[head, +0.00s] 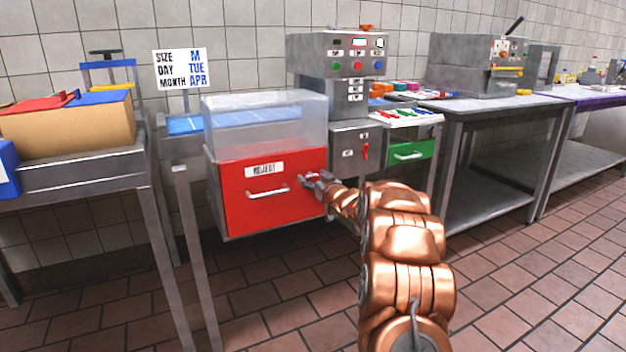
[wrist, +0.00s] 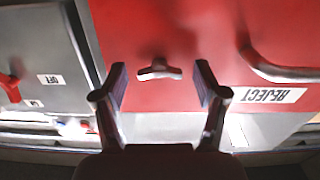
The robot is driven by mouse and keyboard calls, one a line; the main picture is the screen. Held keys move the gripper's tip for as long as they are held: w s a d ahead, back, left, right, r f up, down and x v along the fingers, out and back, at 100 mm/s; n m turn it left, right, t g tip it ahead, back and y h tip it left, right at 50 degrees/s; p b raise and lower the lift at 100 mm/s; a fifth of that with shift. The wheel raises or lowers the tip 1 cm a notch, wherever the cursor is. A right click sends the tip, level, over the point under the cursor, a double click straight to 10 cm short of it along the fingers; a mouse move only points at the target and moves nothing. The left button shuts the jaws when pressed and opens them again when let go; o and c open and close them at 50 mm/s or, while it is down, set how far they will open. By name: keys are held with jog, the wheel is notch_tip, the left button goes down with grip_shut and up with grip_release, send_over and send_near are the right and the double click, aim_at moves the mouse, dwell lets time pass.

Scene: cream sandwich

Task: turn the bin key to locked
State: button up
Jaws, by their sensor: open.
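The red reject bin (head: 243,207) has a white REJECT label and a silver bar handle on its front; it also fills much of the wrist view (wrist: 170,35). My gripper (head: 314,180) is at the right side of the bin front. In the wrist view my gripper (wrist: 160,85) is open, its two fingers on either side of the key with gaps to both. In the head view the gripper mostly hides the key.
A grey box with a red rotary switch (head: 365,152) and an OFF label is right of the bin. The bar handle (head: 268,193) sticks out left of my gripper. A green drawer (head: 410,152) is further right. The tiled floor in front is clear.

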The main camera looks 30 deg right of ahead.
jog(key=c, duration=1.1)
jog(key=shift+c, duration=0.2)
jog(key=shift+n, duration=0.3)
jog(key=n+b, duration=0.6)
jog(key=n, duration=0.6)
jog(key=shift+n, duration=0.3)
jog(key=shift+f+n+b, duration=0.1)
jog(key=shift+n+b, duration=1.25)
jog(key=shift+n, duration=0.65)
